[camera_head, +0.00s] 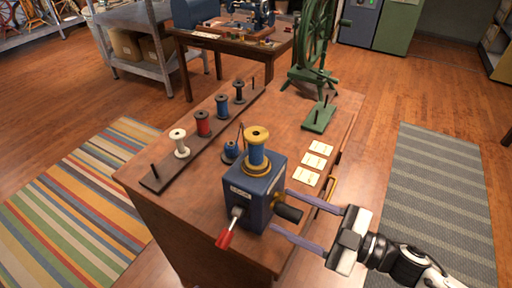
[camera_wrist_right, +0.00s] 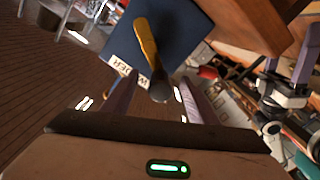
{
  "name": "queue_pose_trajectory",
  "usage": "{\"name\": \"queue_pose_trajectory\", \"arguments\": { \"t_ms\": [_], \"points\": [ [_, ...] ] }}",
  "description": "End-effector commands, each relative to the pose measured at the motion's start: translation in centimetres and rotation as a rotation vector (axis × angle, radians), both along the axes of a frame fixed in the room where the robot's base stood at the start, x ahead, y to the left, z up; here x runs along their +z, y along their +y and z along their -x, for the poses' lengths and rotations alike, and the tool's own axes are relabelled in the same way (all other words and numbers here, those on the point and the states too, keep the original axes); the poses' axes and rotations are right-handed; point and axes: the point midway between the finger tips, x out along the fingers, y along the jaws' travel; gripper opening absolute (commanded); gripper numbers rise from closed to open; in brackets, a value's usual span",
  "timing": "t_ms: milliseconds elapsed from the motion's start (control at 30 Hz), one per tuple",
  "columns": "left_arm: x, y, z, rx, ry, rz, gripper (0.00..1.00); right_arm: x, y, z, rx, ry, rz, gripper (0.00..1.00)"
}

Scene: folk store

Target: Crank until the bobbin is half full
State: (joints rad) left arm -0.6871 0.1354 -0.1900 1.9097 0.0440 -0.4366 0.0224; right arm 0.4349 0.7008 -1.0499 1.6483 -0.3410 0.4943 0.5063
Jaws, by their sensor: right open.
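The blue winder box (camera_head: 246,198) stands at the table's near edge. On top is a bobbin (camera_head: 257,153) with a pale yellow rim and blue thread around its core; how full it is, I cannot tell exactly. A black crank knob (camera_head: 289,213) sticks out from the box's right side; the right wrist view shows it on a brass-coloured arm (camera_wrist_right: 144,38). My right gripper (camera_head: 280,211) is open, its two fingers on either side of the knob and apart from it. What looks like my left gripper (camera_wrist_right: 286,75) shows at the right wrist view's right edge.
A red-handled lever (camera_head: 229,231) juts from the box's front. A blue spool (camera_head: 231,151) stands behind the box. A dark rack (camera_head: 208,135) holds several spools on the left. Cards (camera_head: 313,162) and a green pegged block (camera_head: 319,117) lie to the right, near a green wheel (camera_head: 314,45).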

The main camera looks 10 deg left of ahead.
Motion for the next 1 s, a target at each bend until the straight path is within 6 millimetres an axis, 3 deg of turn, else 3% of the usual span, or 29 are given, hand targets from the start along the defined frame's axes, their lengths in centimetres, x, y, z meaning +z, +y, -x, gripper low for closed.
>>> {"name": "queue_pose_trajectory", "arguments": {
  "t_ms": [167, 1000],
  "points": [
    [0.0, 0.0, 0.0, 0.000, -0.001, 0.000, 0.64, 0.0, -0.3, 0.1, -0.001, 0.000, 0.001, 0.53],
    [0.1, -0.1, -0.1, -0.001, -0.002, 0.000, 0.64, -0.1, -6.6, 2.2, 0.000, 0.000, 0.001, 0.53]
  ]
}}
